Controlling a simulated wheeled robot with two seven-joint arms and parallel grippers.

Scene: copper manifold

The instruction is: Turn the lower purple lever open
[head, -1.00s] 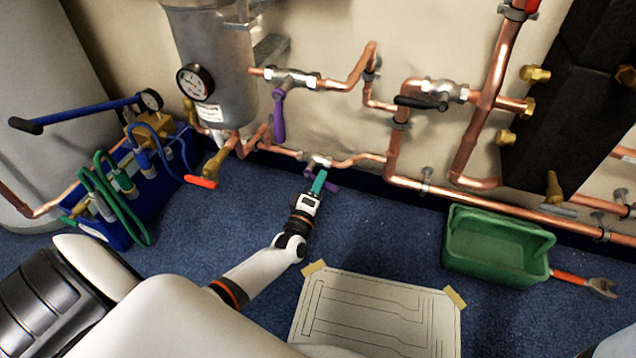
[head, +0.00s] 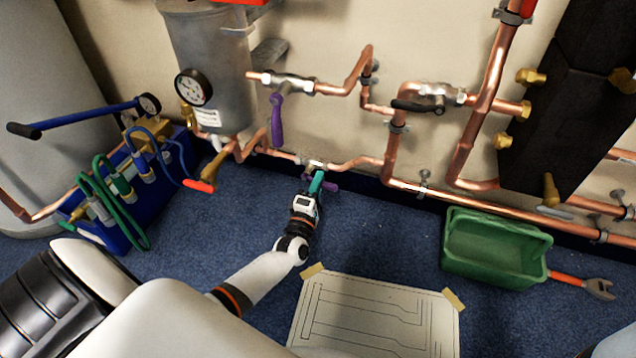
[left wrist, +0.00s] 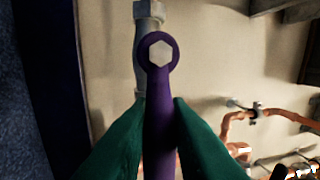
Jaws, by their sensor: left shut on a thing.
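The lower purple lever (head: 329,187) sits on a valve (head: 313,164) in the low copper pipe by the wall; most of it is hidden behind my gripper in the head view. In the left wrist view the lever (left wrist: 160,120) runs from a hex nut (left wrist: 160,53) down between my green fingers. My left gripper (head: 317,182) is shut on this lever, and its fingers (left wrist: 160,135) lie along both sides of it. Another purple lever (head: 277,120) hangs down from the upper valve. My right gripper is not in view.
A black-handled valve (head: 420,105) is to the right. A green crate (head: 495,275) and a red-handled wrench (head: 580,282) lie on the blue floor. A taped drawing sheet (head: 375,312) lies in front. A blue tool caddy (head: 120,190) stands left.

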